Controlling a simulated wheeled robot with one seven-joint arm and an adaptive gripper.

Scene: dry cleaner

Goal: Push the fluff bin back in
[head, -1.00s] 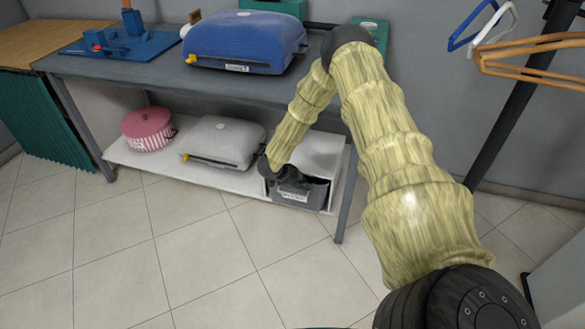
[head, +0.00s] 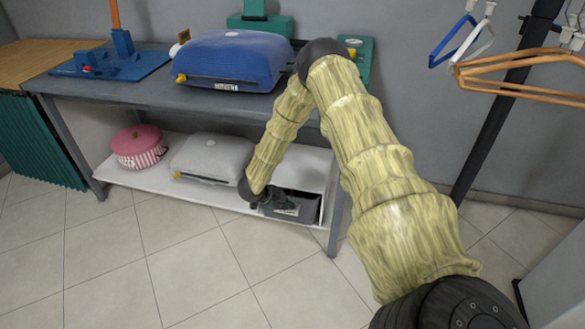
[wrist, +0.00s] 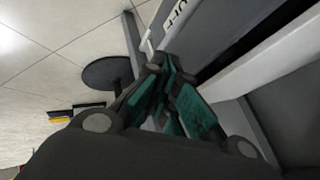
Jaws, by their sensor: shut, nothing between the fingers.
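The fluff bin (head: 302,212) is a dark grey open-topped drawer with a white label, low on the right end of the white shelf. It sits at the mouth of a white housing (head: 303,165), and its dark inside shows from above. My gripper (head: 284,204) is at the bin's front, partly over its left end. In the wrist view the shut dark fingers with teal pads (wrist: 165,75) are close to the bin's grey front (wrist: 186,38), beside its label (wrist: 177,14). I cannot tell whether they touch it. My arm hides part of the housing.
A grey press (head: 210,157) and a pink striped round box (head: 139,148) stand left on the shelf. A table leg (head: 335,205) stands just right of the bin. The tabletop (head: 130,90) is above, with a blue press (head: 232,62). The tiled floor (head: 190,265) in front is clear.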

